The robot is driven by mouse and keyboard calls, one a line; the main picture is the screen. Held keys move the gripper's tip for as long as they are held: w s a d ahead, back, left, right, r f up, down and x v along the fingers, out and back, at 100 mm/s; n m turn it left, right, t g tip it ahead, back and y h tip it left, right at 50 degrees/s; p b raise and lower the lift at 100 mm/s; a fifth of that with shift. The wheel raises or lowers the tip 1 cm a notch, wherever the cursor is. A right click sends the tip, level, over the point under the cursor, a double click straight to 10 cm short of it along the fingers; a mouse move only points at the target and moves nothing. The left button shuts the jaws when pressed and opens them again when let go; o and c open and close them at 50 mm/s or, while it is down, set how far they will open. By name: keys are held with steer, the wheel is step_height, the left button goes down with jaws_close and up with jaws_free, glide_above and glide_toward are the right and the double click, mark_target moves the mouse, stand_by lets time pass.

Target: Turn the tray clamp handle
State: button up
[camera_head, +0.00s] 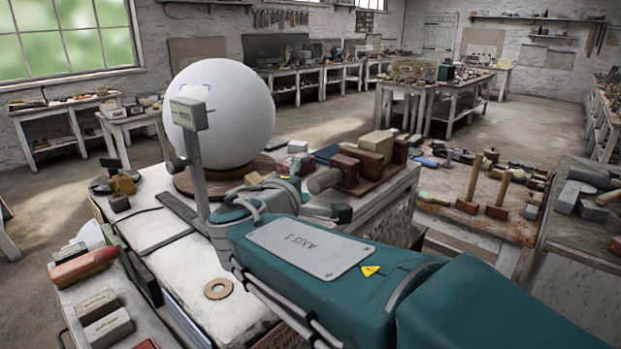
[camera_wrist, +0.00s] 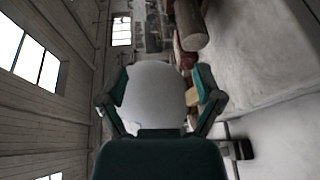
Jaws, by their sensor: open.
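My gripper (camera_wrist: 162,82) is open in the wrist view, with its two teal fingers spread apart. A large white plaster sphere (camera_wrist: 155,98) shows between the fingers, beyond them; I cannot tell how far. In the head view the sphere (camera_head: 235,105) rests on a round brown base on the workbench (camera_head: 150,228). A grey upright post with a labelled box (camera_head: 188,114) stands in front of it, with a dark knob (camera_head: 177,163) at its side. I cannot tell which part is the tray clamp handle. My arm hides much of the bench in the head view.
Brown blocks (camera_head: 372,160) and a pale wooden cylinder (camera_head: 324,180) lie right of the sphere. Mallets (camera_head: 473,188) stand on a bench at the right. Open floor shows between benches.

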steer(key=shift+s+a+r, duration=0.1)
steer(key=shift+s+a, duration=0.4)
steer(key=shift+a, duration=0.15)
steer(key=shift+s+d+r, duration=0.1)
steer(key=shift+s+r, duration=0.1)
steer(key=shift+s, duration=0.3)
steer(key=shift+s+r, duration=0.2)
steer(key=shift+s, duration=0.25)
steer(key=shift+a, duration=0.3)
steer(key=shift+d, duration=0.1)
